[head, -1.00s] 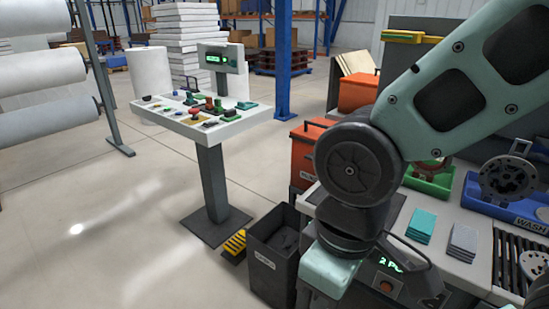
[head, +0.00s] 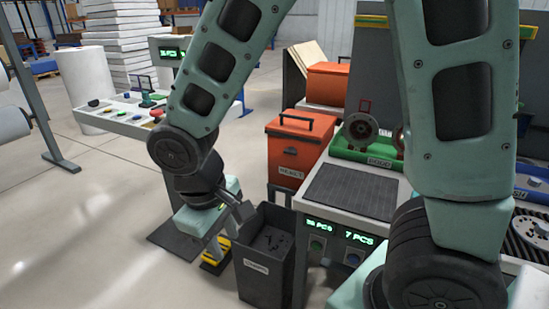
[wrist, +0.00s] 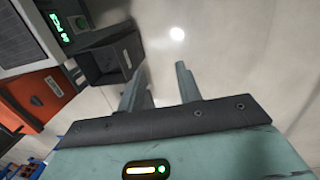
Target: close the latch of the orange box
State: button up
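An orange box (head: 290,152) with a dark handle on its lid and a white label stands beside the bench in the head view. It also shows at the left of the wrist view (wrist: 42,98). Its lid looks down; I cannot make out the latch. A second orange box (head: 329,84) with a dark handle sits farther back. My gripper (wrist: 161,70) is open and empty, with bare floor between its fingers in the wrist view. In the head view it hangs low by the dark bin, in front and to the left of the nearer orange box, apart from it.
A dark open bin (head: 263,271) stands in front of the nearer orange box. The bench (head: 402,185) carries a dark mat, a green tray (head: 364,152) with round parts, and lit displays. A control desk (head: 118,112) stands at the left.

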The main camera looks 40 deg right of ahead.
jog(key=w+d+f+m+h+b, duration=0.2)
jog(key=w+d+f, duration=0.4)
jog(key=w+f, duration=0.15)
jog(key=n+t+h+b, duration=0.2)
jog(key=t+h+b, duration=0.5)
jog(key=h+b, duration=0.45)
send_near(289, 153)
jog(key=shift+h, duration=0.75)
jog(key=x, duration=0.2)
jog(key=f+x, duration=0.1)
jog(key=x, duration=0.5)
jog(key=shift+w+d+f, duration=0.15)
jog(key=shift+w, duration=0.05)
grip_shut()
